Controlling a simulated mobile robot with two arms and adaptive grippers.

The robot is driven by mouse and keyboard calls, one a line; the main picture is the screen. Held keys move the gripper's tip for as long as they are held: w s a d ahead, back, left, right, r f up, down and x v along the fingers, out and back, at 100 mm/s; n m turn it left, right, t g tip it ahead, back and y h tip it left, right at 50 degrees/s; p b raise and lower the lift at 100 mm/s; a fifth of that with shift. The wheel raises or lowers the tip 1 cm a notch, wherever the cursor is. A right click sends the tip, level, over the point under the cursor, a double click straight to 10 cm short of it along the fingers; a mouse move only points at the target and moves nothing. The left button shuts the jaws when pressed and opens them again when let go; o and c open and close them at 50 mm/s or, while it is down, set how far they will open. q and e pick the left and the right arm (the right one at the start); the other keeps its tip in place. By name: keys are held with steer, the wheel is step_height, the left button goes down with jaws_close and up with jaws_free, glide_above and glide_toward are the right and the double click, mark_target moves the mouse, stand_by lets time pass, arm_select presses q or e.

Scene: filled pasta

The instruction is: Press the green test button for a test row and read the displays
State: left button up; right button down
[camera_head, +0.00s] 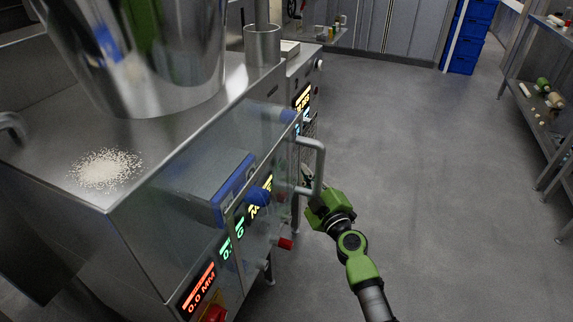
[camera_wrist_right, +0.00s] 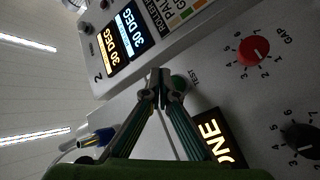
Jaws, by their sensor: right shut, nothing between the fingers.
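My right gripper (camera_head: 308,186) is beside the machine's front panel, past the clear guard's handle; its fingers are partly hidden there. In the wrist view its fingers (camera_wrist_right: 160,76) are shut and empty, the tips right beside the green test button (camera_wrist_right: 180,82), labelled TEST. I cannot tell whether they touch it. Two displays (camera_wrist_right: 130,28) there read 30 DEG, one white-blue, one orange. A yellow-lettered display (camera_wrist_right: 214,140) is partly hidden and ends in "NE". In the head view a red display (camera_head: 198,291) reads 0.0 MM. A green display (camera_head: 226,248) is partly readable. My left gripper is out of view.
A red GAP knob (camera_wrist_right: 253,51) and a dark knob (camera_wrist_right: 301,138) are on the panel. The clear guard's metal handle (camera_head: 319,165) juts out near my right gripper. White powder (camera_head: 106,169) lies on the machine top. The floor to the right (camera_head: 440,170) is clear.

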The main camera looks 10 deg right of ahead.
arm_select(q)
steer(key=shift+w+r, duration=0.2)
arm_select(e)
steer(key=shift+w+a, duration=0.45)
steer(key=shift+a, duration=0.15)
steer(key=shift+w+a, duration=0.1)
stand_by(0.8)
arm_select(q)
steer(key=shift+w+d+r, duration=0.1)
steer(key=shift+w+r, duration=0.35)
arm_select(e)
steer(key=shift+w+a, duration=0.15)
steer(key=shift+a, duration=0.1)
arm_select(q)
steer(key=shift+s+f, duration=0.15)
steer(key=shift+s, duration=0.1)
